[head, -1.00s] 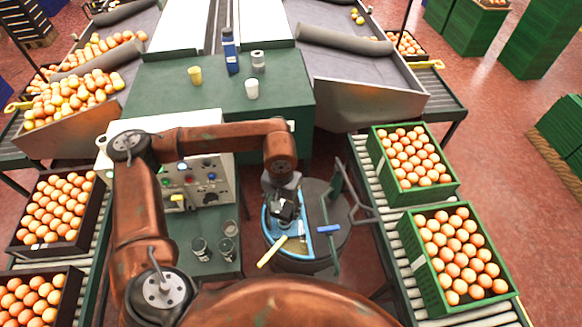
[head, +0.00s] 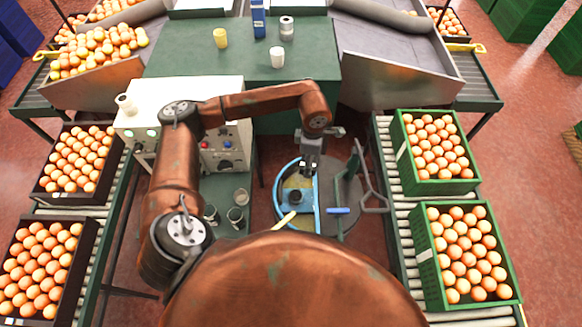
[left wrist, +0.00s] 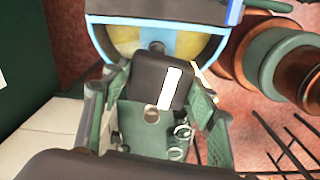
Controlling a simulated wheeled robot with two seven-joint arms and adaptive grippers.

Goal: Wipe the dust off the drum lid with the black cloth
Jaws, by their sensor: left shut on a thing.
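The drum lid is a round, blue-rimmed disc (head: 276,205) with a dusty yellowish face, low in the middle of the head view. It also shows at the top of the left wrist view (left wrist: 124,40). My left gripper (head: 299,188) reaches down over it from above. It is shut on the black cloth (left wrist: 150,75), a dark block-like bundle with a white label between the fingers in the left wrist view. The cloth appears over the lid; I cannot tell whether it touches. My right gripper is not in view.
A yellow-handled tool (head: 285,219) and a blue-handled bar (head: 338,210) lie at the drum. Green orange crates (head: 437,190) stand on the right conveyor, dark ones on the left. A control box (head: 228,150) and a green table (head: 235,100) with cups stand behind.

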